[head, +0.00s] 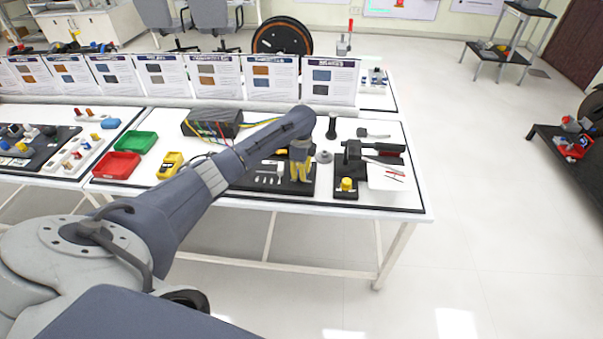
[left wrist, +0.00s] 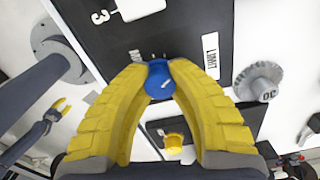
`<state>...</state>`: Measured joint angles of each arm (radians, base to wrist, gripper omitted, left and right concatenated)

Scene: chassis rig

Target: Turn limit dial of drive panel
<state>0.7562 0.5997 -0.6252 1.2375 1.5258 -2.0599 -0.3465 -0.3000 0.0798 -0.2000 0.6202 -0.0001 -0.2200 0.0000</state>
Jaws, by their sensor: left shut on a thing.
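The drive panel (head: 246,184) is a black plate lying on the white table, also filling the top of the left wrist view (left wrist: 195,25). The limit dial (left wrist: 159,84) is a small blue knob on it, beside a white "LIMIT" label (left wrist: 211,56). My left gripper (head: 300,172) points down over the panel; in the left wrist view its yellow fingers (left wrist: 160,92) are shut on the blue dial, one on each side. In the head view the dial is hidden behind the gripper. My right gripper (left wrist: 56,112) shows small at the left of the wrist view, open and empty, away from the panel.
A round grey knob-like piece (left wrist: 258,82) stands beside the panel. A black fixture with a yellow knob (head: 346,184) is to the right. Red (head: 116,165) and green (head: 138,143) bins and a yellow meter (head: 171,164) lie to the left. A wired box (head: 212,122) stands behind.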

